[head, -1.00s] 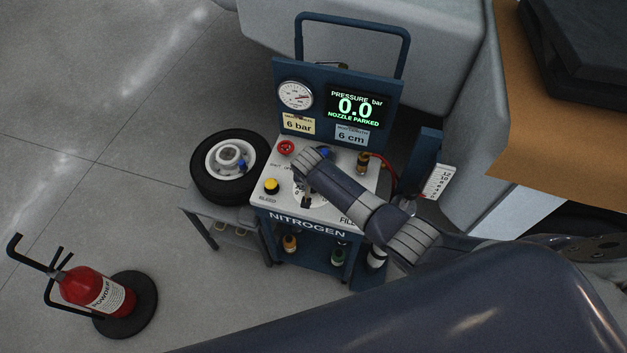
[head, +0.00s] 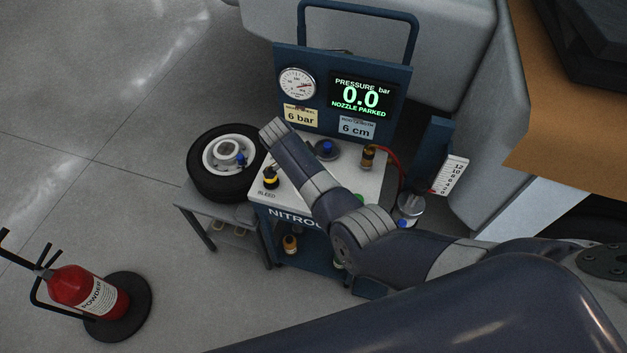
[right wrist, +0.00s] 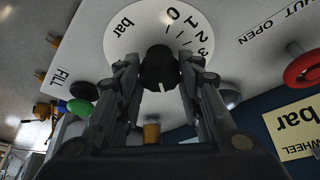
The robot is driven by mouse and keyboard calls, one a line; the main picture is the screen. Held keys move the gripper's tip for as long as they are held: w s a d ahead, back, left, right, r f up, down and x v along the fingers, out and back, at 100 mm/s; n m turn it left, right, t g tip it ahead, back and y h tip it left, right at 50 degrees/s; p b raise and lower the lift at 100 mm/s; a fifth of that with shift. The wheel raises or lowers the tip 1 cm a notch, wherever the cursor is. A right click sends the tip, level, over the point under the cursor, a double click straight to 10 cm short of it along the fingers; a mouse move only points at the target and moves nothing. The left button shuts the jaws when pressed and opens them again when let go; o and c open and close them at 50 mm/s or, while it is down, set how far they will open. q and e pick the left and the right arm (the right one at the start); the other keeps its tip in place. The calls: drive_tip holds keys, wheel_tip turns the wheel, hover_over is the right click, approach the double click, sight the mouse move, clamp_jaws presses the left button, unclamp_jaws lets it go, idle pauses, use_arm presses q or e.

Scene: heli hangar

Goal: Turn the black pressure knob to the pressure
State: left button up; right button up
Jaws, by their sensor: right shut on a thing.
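The black pressure knob (right wrist: 158,68) sits at the middle of a round white dial (right wrist: 125,38) marked 0, 1, 2, 3 and bar in the right wrist view. A small pale mark shows on the knob's lower side. My right gripper (right wrist: 159,74) is shut on the knob, with one finger on each side. In the head view my right arm hides the knob, the dial and the gripper. The nitrogen cart's display (head: 362,96) reads pressure 0.0 bar, nozzle parked. A yellow note (head: 302,117) reads 6 bar. My left gripper is not in view.
The cart top carries a yellow-and-black bleed knob (head: 271,178) and a brass fitting with a red hose (head: 384,159). A red valve wheel (right wrist: 303,68) is right of the gripper. A wheel (head: 226,163) lies left of the cart; a fire extinguisher (head: 88,291) stands at lower left.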

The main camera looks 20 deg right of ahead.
drive_tip(key=shift+w+m+g+b, duration=0.1)
drive_tip(key=shift+m+g+b, duration=0.4)
drive_tip(key=shift+m+b, duration=0.75)
drive_tip(key=shift+d, duration=0.1)
drive_tip(key=o, duration=1.1)
drive_tip(key=shift+c, duration=0.2)
wheel_tip(320, 180, up, 10)
